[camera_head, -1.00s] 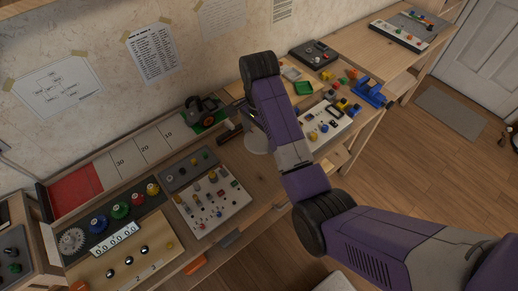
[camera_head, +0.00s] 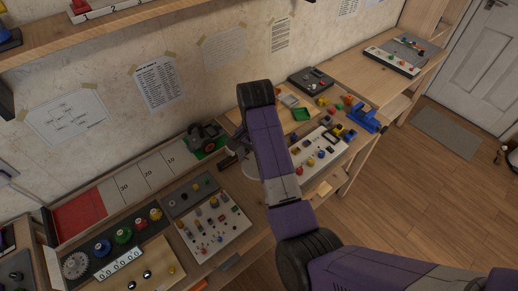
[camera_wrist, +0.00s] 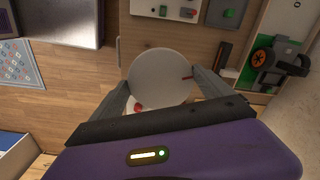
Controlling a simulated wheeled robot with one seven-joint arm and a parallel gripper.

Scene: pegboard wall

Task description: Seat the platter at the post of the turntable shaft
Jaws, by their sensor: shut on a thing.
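The platter, a pale grey disc (camera_wrist: 160,76), lies between the two fingers of my gripper (camera_wrist: 160,80) in the wrist view. My gripper is shut on it, with a finger at its left and right edges. In the head view part of a pale disc (camera_head: 250,167) shows beside my purple arm, which hides most of the gripper. A small red part (camera_wrist: 138,107) shows at the platter's lower left edge and a thin red piece (camera_wrist: 187,77) at its right edge. I cannot make out the turntable shaft or its post. I cannot tell how high the platter is above the bench.
A green and black model vehicle (camera_head: 208,138) stands near the wall, left of my arm. A panel of knobs (camera_head: 212,217) lies on the bench to the left. Another panel (camera_head: 317,150) and a blue device (camera_head: 363,119) are to the right of my arm.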

